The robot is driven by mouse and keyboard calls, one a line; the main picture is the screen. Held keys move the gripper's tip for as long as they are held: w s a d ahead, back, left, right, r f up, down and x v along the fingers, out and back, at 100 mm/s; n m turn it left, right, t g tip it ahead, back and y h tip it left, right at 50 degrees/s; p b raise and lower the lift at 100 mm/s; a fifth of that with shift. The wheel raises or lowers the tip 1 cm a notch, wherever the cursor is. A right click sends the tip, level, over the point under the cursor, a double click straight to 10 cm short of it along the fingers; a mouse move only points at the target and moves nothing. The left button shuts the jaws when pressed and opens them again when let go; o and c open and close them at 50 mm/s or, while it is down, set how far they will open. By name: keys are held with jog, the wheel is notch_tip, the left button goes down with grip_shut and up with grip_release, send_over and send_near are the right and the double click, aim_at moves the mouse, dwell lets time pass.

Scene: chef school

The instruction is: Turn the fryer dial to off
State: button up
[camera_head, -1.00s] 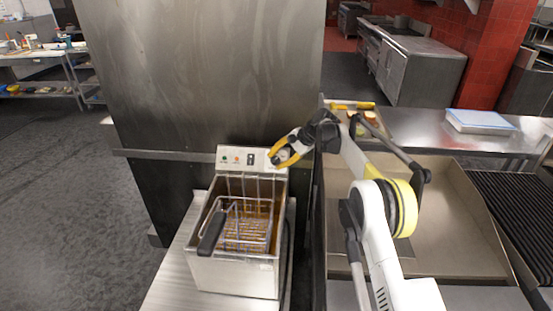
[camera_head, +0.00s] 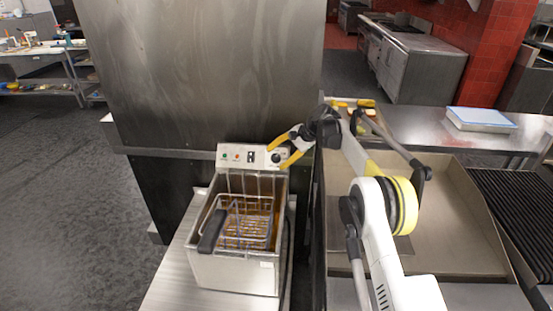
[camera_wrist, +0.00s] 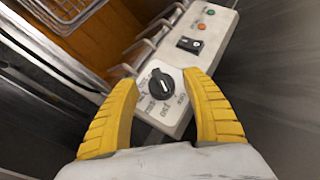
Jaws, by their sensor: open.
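The fryer (camera_head: 232,272) stands on a metal counter, with a white control panel (camera_head: 232,156) at its back. The black dial (camera_wrist: 161,83) sits on the panel with markings around it, and a light line shows on its knob. The dial also shows in the head view (camera_head: 276,158). My gripper (camera_head: 279,153) is open, its yellow fingers spread. In the wrist view the two fingers (camera_wrist: 160,88) lie on either side of the dial, with a gap between them and the knob. I cannot read the dial's setting.
The panel also has a black switch (camera_wrist: 190,44) and green and red lights. A wire basket (camera_head: 243,225) with a black handle sits in the fryer. A tall steel cabinet (camera_head: 200,70) stands behind, and a flat-top griddle (camera_head: 470,225) lies to the right.

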jog(key=v, duration=1.1)
jog(key=shift+r, duration=0.2)
jog(key=shift+d, duration=0.15)
